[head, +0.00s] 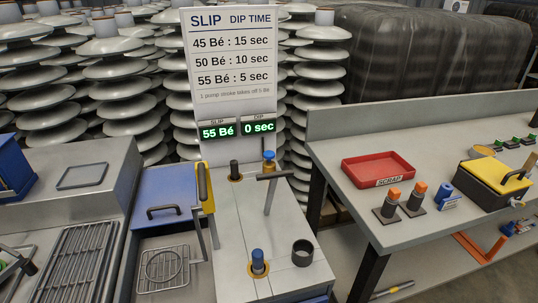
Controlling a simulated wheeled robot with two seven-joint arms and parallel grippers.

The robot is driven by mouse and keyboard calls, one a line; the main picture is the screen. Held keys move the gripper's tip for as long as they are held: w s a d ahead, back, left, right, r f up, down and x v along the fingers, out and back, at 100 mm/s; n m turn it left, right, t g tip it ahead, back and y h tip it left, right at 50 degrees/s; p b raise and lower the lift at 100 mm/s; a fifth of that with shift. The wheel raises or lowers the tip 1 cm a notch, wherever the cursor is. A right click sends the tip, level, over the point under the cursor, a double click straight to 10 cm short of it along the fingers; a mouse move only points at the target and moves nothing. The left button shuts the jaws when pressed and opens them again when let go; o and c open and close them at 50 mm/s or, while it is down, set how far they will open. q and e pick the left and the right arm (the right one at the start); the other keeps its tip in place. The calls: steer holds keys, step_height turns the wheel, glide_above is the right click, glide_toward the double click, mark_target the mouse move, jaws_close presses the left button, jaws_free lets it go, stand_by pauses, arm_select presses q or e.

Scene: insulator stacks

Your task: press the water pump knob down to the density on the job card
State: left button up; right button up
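A blue knob (258,262) stands upright in an orange ring at the front of the grey counter (225,275). A dark knob (235,171) stands in a similar ring further back, and a blue-topped fitting (269,156) is beside it. No label shows which is the water pump knob. The white sign (230,60) lists 45 Bé: 15 sec, 50 Bé: 10 sec and 55 Bé: 5 sec, and says one pump stroke takes off 5 Bé. The green display (218,131) reads slip 55 Bé and dip 0 sec. I cannot make out a job card. Neither gripper is in view.
A grey T-shaped handle (271,190) rises from the counter near a dark cup (302,252). The right bench holds a red scrap tray (378,171), orange-topped pieces (393,196) and a yellow box (493,175). A wire rack (75,265) is left. Insulator stacks stand behind.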

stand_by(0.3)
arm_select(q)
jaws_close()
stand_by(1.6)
